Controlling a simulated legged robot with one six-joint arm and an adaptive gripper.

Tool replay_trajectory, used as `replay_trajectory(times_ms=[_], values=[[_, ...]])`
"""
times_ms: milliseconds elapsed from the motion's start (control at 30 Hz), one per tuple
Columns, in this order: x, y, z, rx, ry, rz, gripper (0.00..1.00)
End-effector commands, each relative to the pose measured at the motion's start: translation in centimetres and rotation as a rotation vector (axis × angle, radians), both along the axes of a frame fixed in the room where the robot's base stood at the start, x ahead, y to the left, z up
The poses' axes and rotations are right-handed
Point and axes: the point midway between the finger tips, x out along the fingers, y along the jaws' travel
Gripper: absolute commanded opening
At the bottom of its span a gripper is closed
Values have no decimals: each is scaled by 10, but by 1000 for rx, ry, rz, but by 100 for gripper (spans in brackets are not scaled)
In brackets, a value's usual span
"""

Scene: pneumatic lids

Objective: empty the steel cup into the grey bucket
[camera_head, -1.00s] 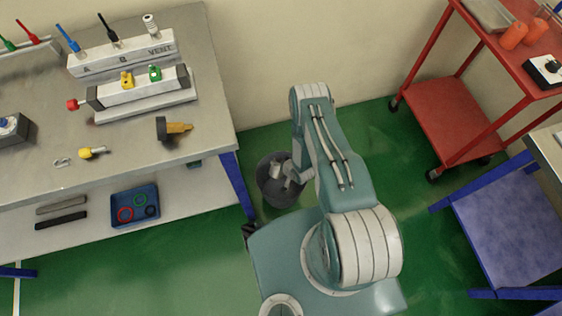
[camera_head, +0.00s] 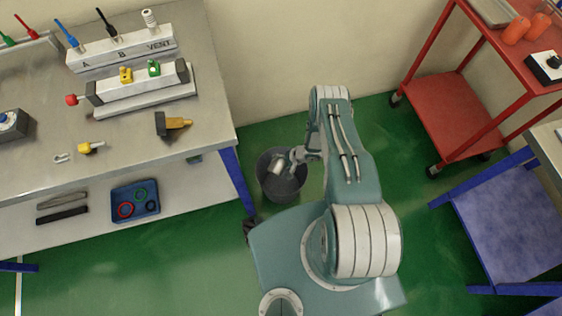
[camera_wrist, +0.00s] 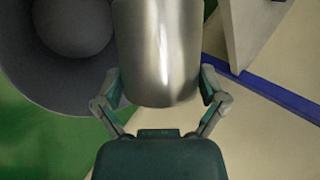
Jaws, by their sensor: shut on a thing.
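The grey bucket (camera_head: 289,190) stands on the green floor beside the workbench's right leg. It also fills the upper left of the wrist view (camera_wrist: 30,60). My gripper (camera_head: 289,160) is above the bucket in the head view. It is shut on the steel cup (camera_head: 279,164), with one finger on each side of the cup in the wrist view (camera_wrist: 157,50). The cup looks tilted over the bucket's opening. The cup's mouth and whatever is inside it cannot be seen.
The steel workbench (camera_head: 60,150) with valve blocks stands at left, its blue leg (camera_head: 236,180) close to the bucket. A red trolley (camera_head: 455,110) and a blue-framed table (camera_head: 510,220) stand at right. Green floor is open between bucket and trolley.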

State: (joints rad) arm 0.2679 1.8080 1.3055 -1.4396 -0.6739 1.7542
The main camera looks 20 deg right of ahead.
Motion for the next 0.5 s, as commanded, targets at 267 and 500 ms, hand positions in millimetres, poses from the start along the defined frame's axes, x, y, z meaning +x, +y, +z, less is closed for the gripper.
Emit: replay_trajectory(times_ms=[267, 500], values=[[1, -1, 1, 116, 109, -1, 41], [0, -1, 2, 222, 220, 1, 41]])
